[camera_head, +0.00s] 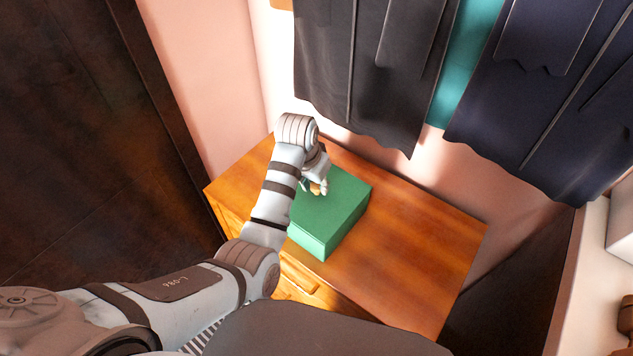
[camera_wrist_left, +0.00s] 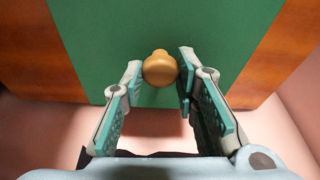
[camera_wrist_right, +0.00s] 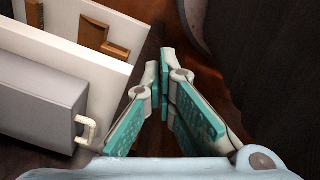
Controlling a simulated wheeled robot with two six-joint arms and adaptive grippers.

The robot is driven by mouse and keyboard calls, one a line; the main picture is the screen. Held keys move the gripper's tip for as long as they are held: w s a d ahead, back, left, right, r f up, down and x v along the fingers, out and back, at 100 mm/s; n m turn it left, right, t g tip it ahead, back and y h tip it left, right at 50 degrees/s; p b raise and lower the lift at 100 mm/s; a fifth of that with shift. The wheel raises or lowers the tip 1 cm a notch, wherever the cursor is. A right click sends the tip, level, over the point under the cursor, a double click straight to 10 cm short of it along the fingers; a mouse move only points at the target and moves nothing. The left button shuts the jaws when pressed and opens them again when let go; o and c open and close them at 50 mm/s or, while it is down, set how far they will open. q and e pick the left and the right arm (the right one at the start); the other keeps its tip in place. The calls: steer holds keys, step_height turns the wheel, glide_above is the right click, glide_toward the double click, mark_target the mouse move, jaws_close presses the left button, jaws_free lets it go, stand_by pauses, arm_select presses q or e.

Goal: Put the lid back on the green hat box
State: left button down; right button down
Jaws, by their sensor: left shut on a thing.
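The green hat box (camera_head: 325,228) sits on a wooden cabinet. Its green lid (camera_head: 338,203) lies over its top, and no clear gap shows between them; I cannot tell if it is fully seated. The lid fills the middle of the left wrist view (camera_wrist_left: 159,25). My left gripper (camera_head: 316,186) is above the lid, shut on its round golden knob (camera_wrist_left: 159,68), with a finger on each side. My right gripper (camera_wrist_right: 158,78) shows only in its own wrist view, with its fingertips together and nothing between them, away from the box.
The wooden cabinet top (camera_head: 420,240) is clear to the right of the box. Dark gowns (camera_head: 370,70) hang above the back edge. A dark wooden door or panel (camera_head: 80,140) stands at the left. White boards and a grey box (camera_wrist_right: 40,105) are near my right gripper.

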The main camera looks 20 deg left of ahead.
arm_select(q)
steer(key=shift+f, duration=0.35)
stand_by(0.9)
steer(key=c, duration=0.7)
jaws_free()
steer(key=shift+r, duration=0.1)
steer(key=shift+r, duration=3.45)
jaws_close()
steer(key=shift+f, duration=0.15)
